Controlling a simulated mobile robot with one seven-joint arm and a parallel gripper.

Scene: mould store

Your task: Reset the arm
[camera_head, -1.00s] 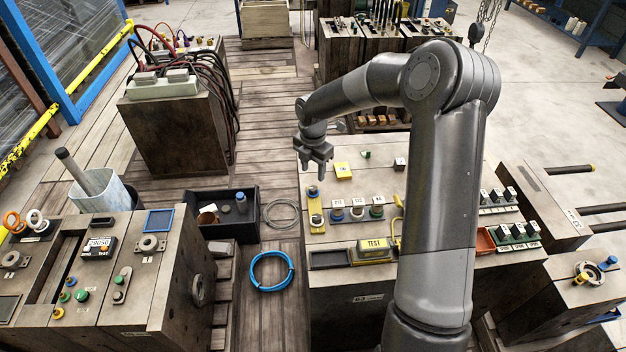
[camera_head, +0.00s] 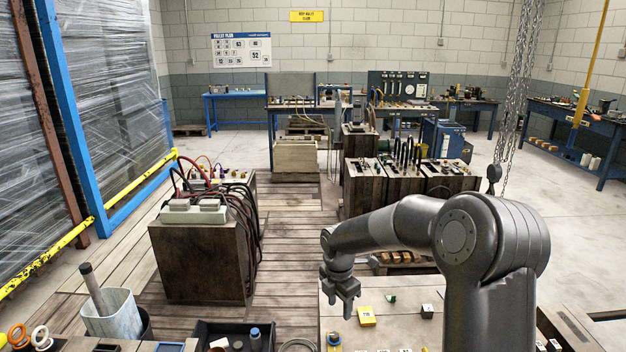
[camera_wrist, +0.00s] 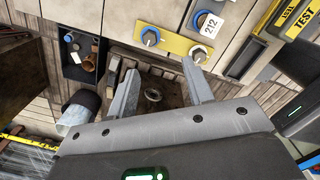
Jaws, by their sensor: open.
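My gripper (camera_head: 345,296) hangs from my bent arm, fingers pointing down, above the left edge of a block top (camera_head: 350,336) in the head view. In the wrist view my gripper (camera_wrist: 160,72) has its two fingers spread wide apart. Nothing is between them; a ring-shaped part shows far beyond, lower down. A small yellow tag (camera_head: 366,317) lies on the block top, right of my gripper in the head view.
A dark block with cables (camera_head: 200,262) stands at the left. A pale bucket (camera_head: 112,316) and a black bin (camera_head: 236,330) are at the lower left. Blocks with tools (camera_head: 380,188) stand behind my arm. Chains (camera_head: 518,90) hang at the right. Plank floor (camera_head: 290,235) is open between the blocks.

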